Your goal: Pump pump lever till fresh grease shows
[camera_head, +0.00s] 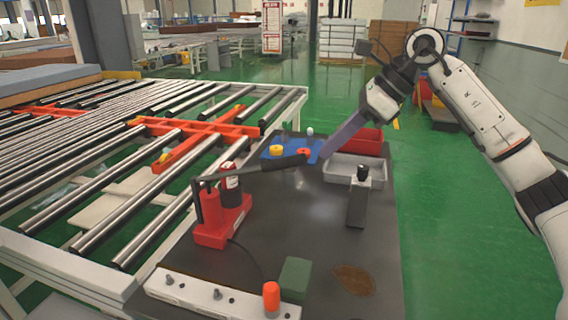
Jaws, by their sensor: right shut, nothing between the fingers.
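The red grease pump (212,234) stands upright on the dark tabletop, with a dark cylinder beside its red post. Its black pump lever (262,167) runs out to the right, nearly level, and ends close to a small red round part. My right gripper (328,150) comes in from the upper right. It is shut and empty, with its fingers just right of the lever's end; whether they touch it I cannot tell. My left gripper is not in view. I cannot make out any fresh grease at the pump; a brown patch (353,280) lies on the tabletop.
A blue tray (283,143) with a yellow piece, a red bin (366,142) and a grey bin (343,170) stand at the table's back. A black stand (357,205), green block (295,278) and orange-capped item (271,297) are nearer. A roller conveyor (150,165) lies left.

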